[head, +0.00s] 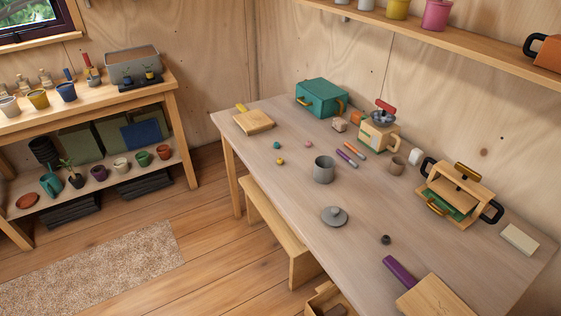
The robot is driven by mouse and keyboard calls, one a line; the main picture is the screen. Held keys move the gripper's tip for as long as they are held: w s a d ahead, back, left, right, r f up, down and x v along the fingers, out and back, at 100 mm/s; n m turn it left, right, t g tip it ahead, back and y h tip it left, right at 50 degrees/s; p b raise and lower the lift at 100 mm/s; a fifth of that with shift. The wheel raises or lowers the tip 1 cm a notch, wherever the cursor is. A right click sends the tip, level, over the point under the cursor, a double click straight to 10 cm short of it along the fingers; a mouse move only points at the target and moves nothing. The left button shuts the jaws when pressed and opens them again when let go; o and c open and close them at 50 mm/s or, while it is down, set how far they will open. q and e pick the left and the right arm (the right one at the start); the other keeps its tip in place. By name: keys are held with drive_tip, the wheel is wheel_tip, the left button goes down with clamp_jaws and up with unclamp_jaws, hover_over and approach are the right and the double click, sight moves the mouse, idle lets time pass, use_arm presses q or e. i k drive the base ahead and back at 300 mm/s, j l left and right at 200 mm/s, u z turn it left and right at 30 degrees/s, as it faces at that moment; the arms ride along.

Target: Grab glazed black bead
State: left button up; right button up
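A small dark bead (385,239), black or very dark, lies on the wooden table (300,195). It sits to the right of a grey lid (334,216) and above a purple-handled object, with clear tabletop around it. Its glaze is too small to make out. Neither of my grippers shows in the head view.
A grey cup (324,169), markers (346,158), a teal box (321,97), a grinder (380,132) and a wooden press (456,195) stand on the table. A purple handle (400,272) and board (440,298) lie near the front. A bench (275,232) stands along the left side.

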sight(385, 240)
drive_tip(key=k+j+z, duration=0.75)
drive_tip(key=l, duration=0.1)
